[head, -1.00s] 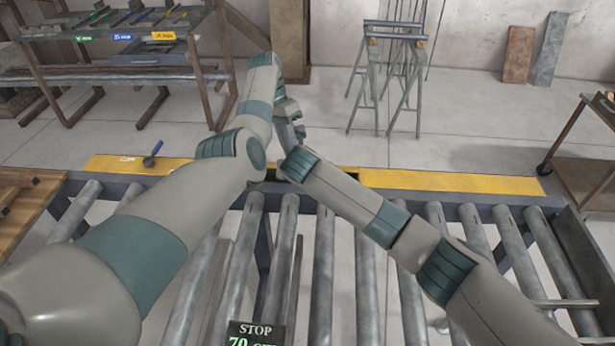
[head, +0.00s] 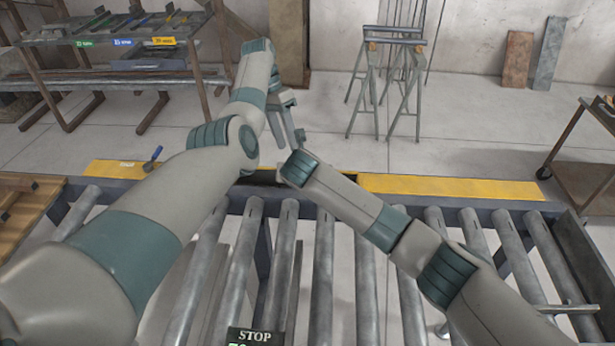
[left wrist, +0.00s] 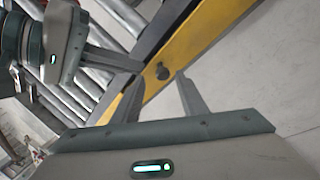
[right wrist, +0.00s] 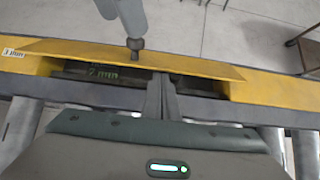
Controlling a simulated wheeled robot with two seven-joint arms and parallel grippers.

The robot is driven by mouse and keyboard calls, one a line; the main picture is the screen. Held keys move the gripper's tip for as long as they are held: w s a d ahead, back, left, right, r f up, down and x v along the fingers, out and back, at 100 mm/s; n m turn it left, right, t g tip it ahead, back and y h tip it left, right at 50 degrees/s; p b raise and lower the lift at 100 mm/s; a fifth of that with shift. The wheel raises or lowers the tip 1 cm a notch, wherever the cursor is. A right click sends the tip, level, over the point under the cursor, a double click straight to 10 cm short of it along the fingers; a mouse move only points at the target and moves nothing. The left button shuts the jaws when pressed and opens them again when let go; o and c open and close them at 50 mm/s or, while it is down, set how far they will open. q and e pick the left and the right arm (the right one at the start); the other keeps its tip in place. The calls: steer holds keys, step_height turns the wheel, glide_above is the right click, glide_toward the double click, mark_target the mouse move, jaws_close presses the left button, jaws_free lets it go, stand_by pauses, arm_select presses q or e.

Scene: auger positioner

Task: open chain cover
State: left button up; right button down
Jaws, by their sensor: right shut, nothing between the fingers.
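The yellow chain cover (head: 450,187) runs along the far edge of the roller conveyor. Its middle lid (right wrist: 60,48) stands tilted in the right wrist view, its near edge raised over a dark slot with green marking (right wrist: 103,72). A dark knob (left wrist: 162,73) sits on the lid. My left gripper (left wrist: 158,88) is open, its fingers apart; in the right wrist view one finger shows just above the knob. Whether it touches cannot be told. My right gripper (right wrist: 160,78) is shut and empty, its tips at the lid's raised near edge. My right forearm hides its fingers in the head view.
Metal rollers (head: 325,270) lie below my arms. A blue-handled tool (head: 153,157) rests on the cover's left part. A sawhorse stand (head: 390,85) and a shelf rack (head: 110,70) stand beyond. A cart (head: 585,150) is at the right.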

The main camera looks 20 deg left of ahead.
arm_select(q)
steer(key=s+v, duration=0.1)
steer(key=v, duration=0.5)
steer(key=shift+w+r, duration=0.4)
steer(key=shift+w, duration=0.15)
steer(key=shift+a, duration=0.15)
